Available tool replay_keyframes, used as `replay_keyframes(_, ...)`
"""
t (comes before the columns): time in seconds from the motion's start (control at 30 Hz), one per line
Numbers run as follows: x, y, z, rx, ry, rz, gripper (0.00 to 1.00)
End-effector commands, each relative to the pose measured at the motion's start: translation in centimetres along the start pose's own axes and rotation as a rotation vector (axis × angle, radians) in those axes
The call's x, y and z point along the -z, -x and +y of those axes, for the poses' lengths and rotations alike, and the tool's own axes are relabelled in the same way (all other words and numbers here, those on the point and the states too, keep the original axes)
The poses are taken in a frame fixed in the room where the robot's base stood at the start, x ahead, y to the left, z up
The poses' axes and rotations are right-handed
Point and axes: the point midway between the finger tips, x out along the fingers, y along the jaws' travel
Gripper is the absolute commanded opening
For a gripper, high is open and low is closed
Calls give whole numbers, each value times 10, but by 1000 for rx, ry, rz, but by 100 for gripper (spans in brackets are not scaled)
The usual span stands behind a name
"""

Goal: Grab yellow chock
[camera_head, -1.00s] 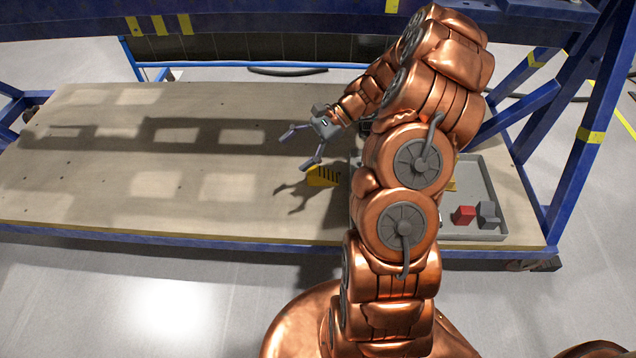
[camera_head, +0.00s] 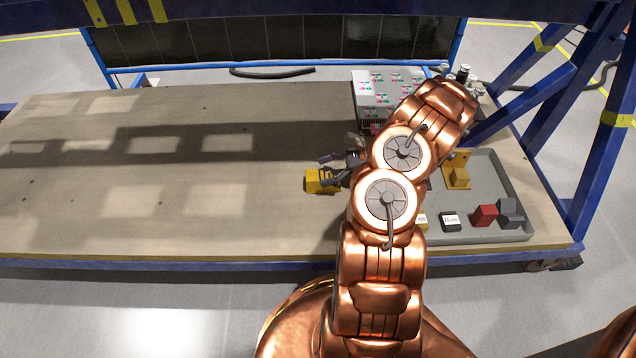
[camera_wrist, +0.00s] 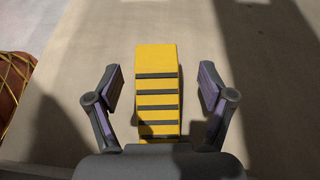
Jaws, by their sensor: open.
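The yellow chock (camera_head: 320,181) lies on the wooden table just left of my arm in the head view. In the wrist view the yellow chock (camera_wrist: 157,90) shows dark stripes across its face and sits between the two fingers. My gripper (camera_wrist: 160,88) is open, with a gap between each finger and the chock's sides. The near end of the chock is hidden by the gripper body. In the head view my gripper (camera_head: 328,168) is right at the chock, partly hidden by my arm.
A grey tray (camera_head: 508,180) on the right holds a red block (camera_head: 484,215), a grey block (camera_head: 510,213), a black box (camera_head: 451,221) and a yellow bracket (camera_head: 457,176). A white patterned box (camera_head: 378,92) stands behind my arm. Blue frame beams (camera_head: 560,130) rise at the right. The table's left side is clear.

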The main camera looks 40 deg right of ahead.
Motion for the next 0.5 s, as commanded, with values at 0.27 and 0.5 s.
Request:
replay_keyframes(0.27, 3, -23, 3, -5, -1, -4, 81)
replay_keyframes(0.5, 4, -55, 4, -7, 2, 0, 81)
